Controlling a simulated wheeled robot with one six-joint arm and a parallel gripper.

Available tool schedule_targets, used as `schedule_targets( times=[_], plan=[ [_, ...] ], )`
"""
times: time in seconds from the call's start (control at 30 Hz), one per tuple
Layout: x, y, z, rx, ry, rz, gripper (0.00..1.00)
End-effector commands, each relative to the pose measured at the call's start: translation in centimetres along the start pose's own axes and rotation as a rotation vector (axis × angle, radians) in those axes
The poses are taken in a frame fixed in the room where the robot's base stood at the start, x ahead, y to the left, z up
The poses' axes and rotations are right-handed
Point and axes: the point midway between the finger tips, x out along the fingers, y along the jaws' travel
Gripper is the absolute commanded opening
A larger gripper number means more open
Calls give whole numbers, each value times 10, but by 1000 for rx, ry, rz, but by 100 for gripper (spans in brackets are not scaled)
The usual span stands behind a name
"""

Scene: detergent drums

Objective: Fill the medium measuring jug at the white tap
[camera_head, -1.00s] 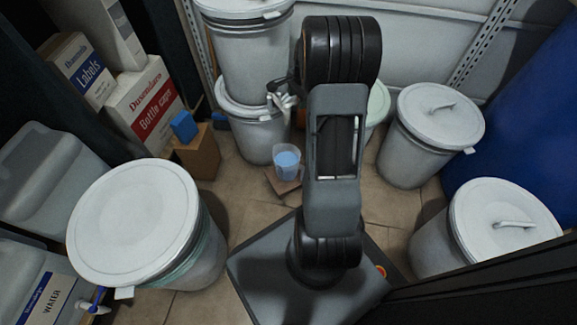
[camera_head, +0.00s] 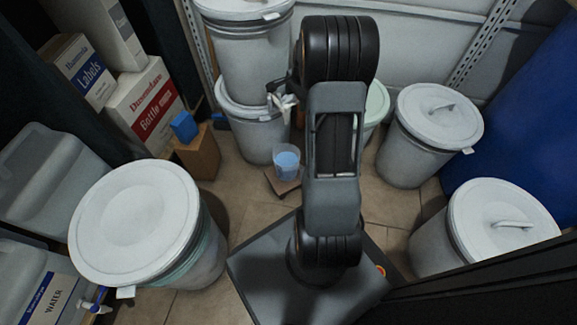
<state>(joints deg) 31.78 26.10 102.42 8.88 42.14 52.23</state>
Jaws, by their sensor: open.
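The measuring jug (camera_head: 287,163) is clear and stands upright on a small brown stand (camera_head: 284,184) on the floor. Light blue liquid shows inside it; the exact level is too small to read. The white tap (camera_head: 286,103) is above the jug, at the front of the lower drum in the back stack. My gripper (camera_head: 277,90) is a dark shape right beside the tap, partly hidden behind my arm. It is open; whether it touches the tap I cannot tell.
White lidded drums stand at the front left (camera_head: 135,222), right (camera_head: 430,130) and lower right (camera_head: 500,225). A stacked drum (camera_head: 245,50) is behind the jug. A cardboard box (camera_head: 199,152) bears a blue block (camera_head: 184,127). Some tiled floor is clear left of my base.

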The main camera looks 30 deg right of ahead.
Motion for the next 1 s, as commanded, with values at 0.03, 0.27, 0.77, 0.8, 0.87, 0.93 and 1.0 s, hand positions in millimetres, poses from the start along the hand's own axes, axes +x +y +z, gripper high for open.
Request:
schedule_targets(
  times=[0.03, 0.27, 0.77, 0.8, 0.87, 0.93, 1.0],
  plan=[
    [0, 0, 0, 0, 0, 0, 74],
    [-2, 0, 0, 0, 0, 0, 74],
    [-29, -2, 0, 0, 0, 0, 74],
    [-32, -2, 0, 0, 0, 0, 74],
    [-35, -2, 0, 0, 0, 0, 74],
    [-40, -3, 0, 0, 0, 0, 74],
    [-43, -3, 0, 0, 0, 0, 74]
  ],
)
